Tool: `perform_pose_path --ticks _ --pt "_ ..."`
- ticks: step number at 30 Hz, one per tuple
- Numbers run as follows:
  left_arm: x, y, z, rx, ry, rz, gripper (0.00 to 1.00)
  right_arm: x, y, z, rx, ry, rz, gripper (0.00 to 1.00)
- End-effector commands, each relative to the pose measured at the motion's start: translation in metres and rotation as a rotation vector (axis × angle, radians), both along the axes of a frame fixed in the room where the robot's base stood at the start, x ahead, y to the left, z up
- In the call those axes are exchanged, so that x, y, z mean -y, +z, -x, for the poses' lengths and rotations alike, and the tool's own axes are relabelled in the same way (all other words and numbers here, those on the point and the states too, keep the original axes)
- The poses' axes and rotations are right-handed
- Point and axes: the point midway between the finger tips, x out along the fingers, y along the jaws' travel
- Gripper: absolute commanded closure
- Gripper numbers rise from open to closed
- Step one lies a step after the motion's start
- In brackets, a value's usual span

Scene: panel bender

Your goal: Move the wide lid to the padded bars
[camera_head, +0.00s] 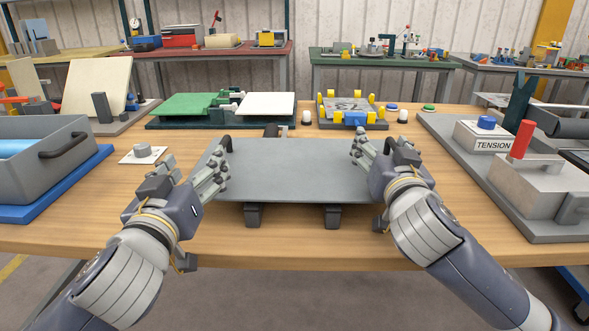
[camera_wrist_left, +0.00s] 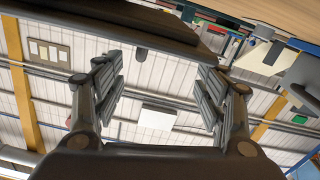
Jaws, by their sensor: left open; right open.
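The wide lid (camera_head: 285,185) is a flat grey plate, level above the middle of the wooden table. A dark handle (camera_head: 226,143) shows at its left edge; the right edge is largely hidden by my right gripper. Two dark bar ends (camera_head: 253,216) (camera_head: 332,216), apparently the padded bars, show under its front edge; whether lid and bars touch is hidden. My left gripper (camera_head: 222,165) is open at the left edge. In the left wrist view its fingers (camera_wrist_left: 160,88) are spread below a dark slab (camera_wrist_left: 110,28), apparently the lid. My right gripper (camera_head: 362,150) is open at the right edge.
A grey bin (camera_head: 40,165) on a blue base stands left, beside a small plate with a knob (camera_head: 145,153). Green and white panels (camera_head: 225,108) and a yellow-pegged fixture (camera_head: 350,110) stand behind. The TENSION unit (camera_head: 490,138) and a red-handled box (camera_head: 535,180) stand right.

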Motion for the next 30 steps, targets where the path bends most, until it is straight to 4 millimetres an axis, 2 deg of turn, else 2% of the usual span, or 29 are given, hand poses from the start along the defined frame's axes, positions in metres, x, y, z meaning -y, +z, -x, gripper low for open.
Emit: perform_pose_path --ticks 5,11,15,21,25,30 --pt "0.0 0.0 0.0 0.0 0.0 0.0 0.34 0.004 0.0 0.0 0.0 0.0 0.0 0.38" --pt "0.0 0.0 0.0 0.0 0.0 0.0 0.34 0.034 -0.001 0.004 0.0 -0.002 0.001 0.38" --pt "0.0 0.0 0.0 0.0 0.0 0.0 0.34 0.032 0.0 0.033 0.002 0.004 0.0 0.38" --pt "0.0 0.0 0.0 0.0 0.0 0.0 0.34 0.034 0.0 0.065 0.002 0.004 0.0 0.38" --pt "0.0 0.0 0.0 0.0 0.0 0.0 0.34 0.036 0.0 0.077 0.001 0.002 0.0 0.38" --pt "0.0 0.0 0.0 0.0 0.0 0.0 0.34 0.037 0.0 0.083 0.0 0.001 0.0 0.38"
